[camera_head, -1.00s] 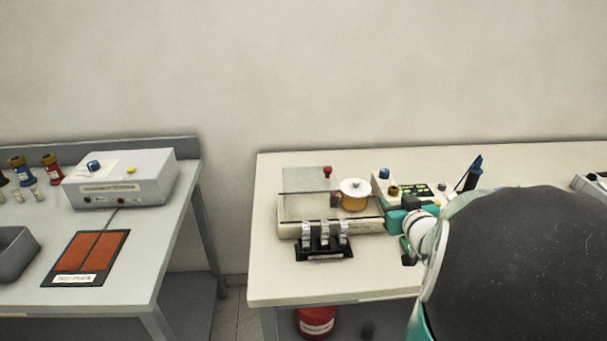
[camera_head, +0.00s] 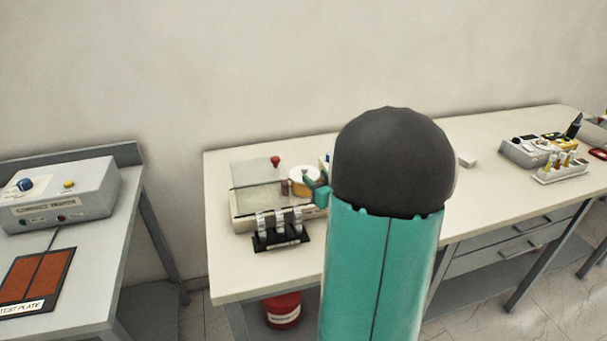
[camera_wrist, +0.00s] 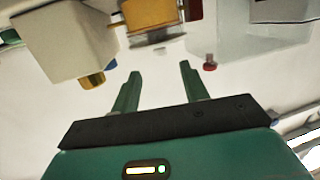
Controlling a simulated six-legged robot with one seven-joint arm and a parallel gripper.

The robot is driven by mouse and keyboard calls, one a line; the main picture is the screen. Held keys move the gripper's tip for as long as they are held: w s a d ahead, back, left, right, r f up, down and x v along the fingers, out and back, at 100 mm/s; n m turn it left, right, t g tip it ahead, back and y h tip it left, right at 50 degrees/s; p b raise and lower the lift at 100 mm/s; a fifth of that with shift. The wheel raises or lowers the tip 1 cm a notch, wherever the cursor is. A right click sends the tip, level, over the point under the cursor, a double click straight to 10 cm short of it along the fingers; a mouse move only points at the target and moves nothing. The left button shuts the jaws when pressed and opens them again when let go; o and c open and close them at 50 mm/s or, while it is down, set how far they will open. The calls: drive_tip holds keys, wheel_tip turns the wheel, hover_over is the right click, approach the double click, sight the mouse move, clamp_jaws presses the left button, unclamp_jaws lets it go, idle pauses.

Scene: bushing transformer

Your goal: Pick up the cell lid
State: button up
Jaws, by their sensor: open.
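The cell is a yellow-orange round pot (camera_head: 300,190) on the right bench in the head view. Its pale round top, which looks like the cell lid (camera_head: 304,174), is partly hidden by my arm. In the wrist view an orange body (camera_wrist: 148,12), seemingly the same cell, is cut off by the top edge, so the lid cannot be made out there. My gripper (camera_wrist: 160,70) is open, with nothing between its two green fingers. The orange body lies beyond the fingertips, apart from them. In the head view only a teal bit of my gripper shows beside the cell.
A pale tester with a clear cover (camera_head: 257,172) stands left of the cell, with a black rack (camera_head: 281,238) in front. A white box (camera_wrist: 68,40) is close to the left finger in the wrist view. A red knob (camera_wrist: 210,62) is at the right.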

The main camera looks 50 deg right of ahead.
sight(306, 170)
drive_tip(key=shift+x, duration=2.8)
clamp_jaws()
